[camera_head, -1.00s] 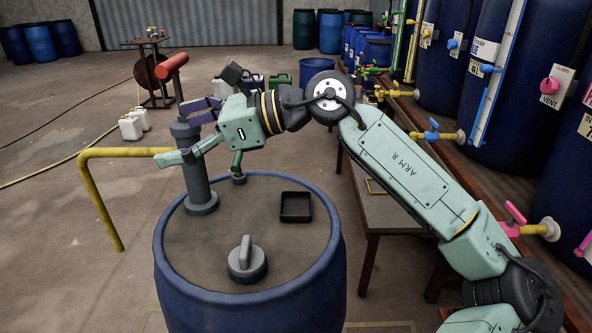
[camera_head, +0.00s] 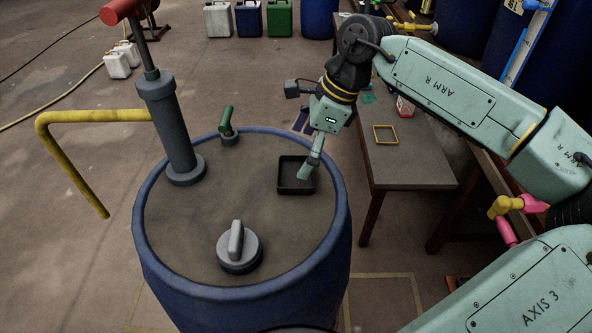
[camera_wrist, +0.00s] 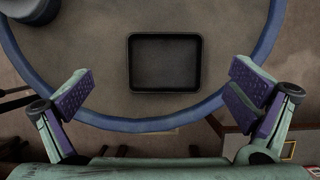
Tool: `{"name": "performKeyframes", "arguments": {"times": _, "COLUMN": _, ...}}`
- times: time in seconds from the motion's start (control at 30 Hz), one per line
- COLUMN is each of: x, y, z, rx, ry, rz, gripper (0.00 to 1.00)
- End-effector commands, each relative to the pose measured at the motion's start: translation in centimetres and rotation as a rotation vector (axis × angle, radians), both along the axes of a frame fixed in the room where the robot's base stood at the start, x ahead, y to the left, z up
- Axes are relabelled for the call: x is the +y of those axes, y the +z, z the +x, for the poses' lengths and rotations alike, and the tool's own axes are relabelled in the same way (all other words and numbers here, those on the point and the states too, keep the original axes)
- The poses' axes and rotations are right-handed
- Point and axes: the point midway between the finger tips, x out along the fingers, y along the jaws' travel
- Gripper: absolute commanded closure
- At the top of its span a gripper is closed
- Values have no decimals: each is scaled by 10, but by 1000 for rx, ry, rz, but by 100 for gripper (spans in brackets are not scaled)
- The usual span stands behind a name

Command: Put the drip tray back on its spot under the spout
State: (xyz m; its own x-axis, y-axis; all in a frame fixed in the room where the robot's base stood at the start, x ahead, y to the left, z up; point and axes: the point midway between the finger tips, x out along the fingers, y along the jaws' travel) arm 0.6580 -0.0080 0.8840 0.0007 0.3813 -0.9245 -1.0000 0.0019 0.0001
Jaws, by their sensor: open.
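The drip tray, a shallow black square tray (camera_head: 288,177), lies flat on top of a blue drum (camera_head: 165,262), near its right rim. In the wrist view the tray (camera_wrist: 165,62) is centred between my spread fingers, towards the far side. My gripper (camera_head: 303,148) is open and empty above the tray, and one finger overlaps its right part in the head view. A small yellow square outline (camera_head: 385,143) lies on the low bench to the right. A yellow tap (camera_head: 412,27) shows at the top behind the bench; I cannot tell whether it is directly above the outline.
The drum top also carries a grey hand pump (camera_head: 172,130) with a yellow pipe (camera_head: 75,117), a grey cap (camera_head: 238,248) and a green-handled fitting (camera_head: 228,127). The bench (camera_head: 415,170) stands right of the drum. A pink-handled tap (camera_head: 506,222) sticks out at right.

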Motion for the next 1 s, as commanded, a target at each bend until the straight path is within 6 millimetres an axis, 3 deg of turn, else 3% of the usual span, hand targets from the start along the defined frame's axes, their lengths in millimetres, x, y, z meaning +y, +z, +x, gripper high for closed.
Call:
{"name": "performKeyframes", "arguments": {"times": 0.27, "x": 14, "y": -18, "z": 2, "rx": 1, "ry": 5, "rz": 1, "gripper": 0}}
{"name": "performKeyframes", "arguments": {"times": 0.57, "x": 31, "y": -54, "z": 5, "rx": 0, "ry": 2, "rz": 1, "gripper": 0}}
{"name": "performKeyframes", "arguments": {"times": 0.8, "x": 32, "y": -57, "z": 6, "rx": 0, "ry": 1, "rz": 1, "gripper": 0}}
{"name": "performKeyframes", "arguments": {"times": 1.0, "x": 32, "y": -56, "z": 6, "rx": 0, "ry": 1, "rz": 1, "gripper": 13}}
